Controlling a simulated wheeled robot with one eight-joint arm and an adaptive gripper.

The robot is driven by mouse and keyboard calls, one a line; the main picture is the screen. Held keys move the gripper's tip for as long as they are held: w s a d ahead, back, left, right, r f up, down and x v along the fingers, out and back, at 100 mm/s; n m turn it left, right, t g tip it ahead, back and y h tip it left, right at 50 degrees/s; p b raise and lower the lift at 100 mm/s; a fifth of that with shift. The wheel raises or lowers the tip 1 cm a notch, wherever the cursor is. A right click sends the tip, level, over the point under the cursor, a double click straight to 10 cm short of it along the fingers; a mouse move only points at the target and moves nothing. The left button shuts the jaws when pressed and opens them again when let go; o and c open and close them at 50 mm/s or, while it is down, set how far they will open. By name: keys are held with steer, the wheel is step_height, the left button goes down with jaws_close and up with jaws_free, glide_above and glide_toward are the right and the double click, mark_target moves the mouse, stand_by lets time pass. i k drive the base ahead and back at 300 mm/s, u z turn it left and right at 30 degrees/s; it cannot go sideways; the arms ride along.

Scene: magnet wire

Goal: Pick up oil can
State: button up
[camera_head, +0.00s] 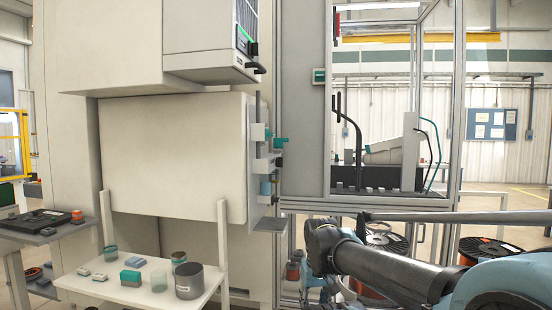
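No object in the head view is clearly an oil can. A dark grey cylindrical container (189,281) stands upright at the right front of a low white table, but I cannot tell whether it is the oil can. A smaller greenish jar (178,258) stands behind it, and a translucent teal cup (110,253) stands at the table's back left. My arm enters from the lower right and its blue joint shows right of the table. My gripper is not visible.
The white table (137,293) also holds a teal-and-grey block (131,278) and small grey pieces. A tall cream machine (170,155) rises behind. Wire spools (386,243) sit at right, partly behind my arm.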

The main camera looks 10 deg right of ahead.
mark_target(179, 264)
steer(key=u, duration=0.65)
steer(key=k, duration=1.55)
steer(key=z, duration=0.6)
steer(key=i, duration=1)
steer(key=u, duration=0.05)
